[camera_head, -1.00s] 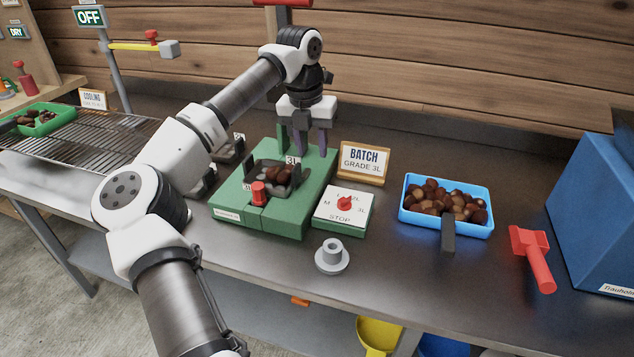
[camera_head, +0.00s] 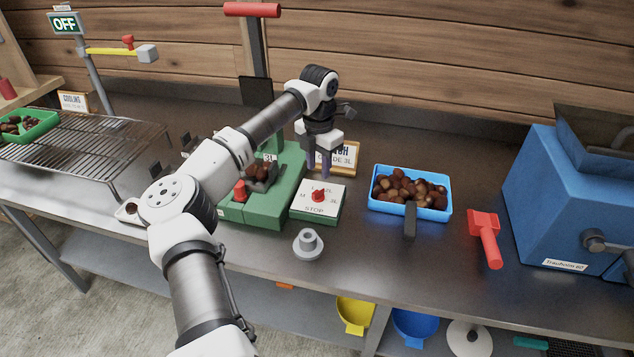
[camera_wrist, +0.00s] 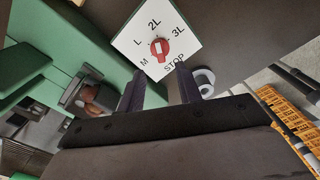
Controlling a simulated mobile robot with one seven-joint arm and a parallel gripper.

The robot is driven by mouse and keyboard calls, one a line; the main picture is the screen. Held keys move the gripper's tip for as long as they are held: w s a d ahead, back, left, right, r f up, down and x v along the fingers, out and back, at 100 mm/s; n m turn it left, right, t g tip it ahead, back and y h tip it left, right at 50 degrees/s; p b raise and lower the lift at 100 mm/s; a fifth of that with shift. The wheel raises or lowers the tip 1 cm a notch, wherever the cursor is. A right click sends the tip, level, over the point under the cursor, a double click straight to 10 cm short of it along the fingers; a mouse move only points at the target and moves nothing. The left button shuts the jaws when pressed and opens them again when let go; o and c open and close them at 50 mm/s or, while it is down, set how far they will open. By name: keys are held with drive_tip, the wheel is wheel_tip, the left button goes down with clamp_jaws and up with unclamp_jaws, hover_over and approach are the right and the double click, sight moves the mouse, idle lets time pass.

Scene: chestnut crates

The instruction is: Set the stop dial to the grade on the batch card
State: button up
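The stop dial is a white plate with a red knob (camera_head: 318,195), fixed to a green block beside the green machine. In the wrist view the plate (camera_wrist: 180,18) reads M, L, 2L, 3L and STOP around the knob (camera_wrist: 160,48). I cannot tell which mark the knob points at. The batch card (camera_head: 349,160) stands behind the dial; my gripper partly covers it, but "3L" shows. My gripper (camera_head: 318,168) hangs above the dial's back side, fingers down. In the wrist view the fingers (camera_wrist: 159,90) are apart with nothing between them, clear of the knob.
The green machine (camera_head: 270,212) with chestnuts stands close left of the dial. A grey flanged piece (camera_head: 308,244) is in front. A blue tray (camera_head: 440,213) of chestnuts, a red-handled tool (camera_head: 487,240) and a blue machine (camera_head: 550,215) are to the right.

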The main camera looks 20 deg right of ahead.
sight(318, 190)
wheel_tip(318, 190, down, 7)
drive_tip(key=shift+f+p, duration=0.2)
drive_tip(key=shift+p, duration=0.65)
clamp_jaws()
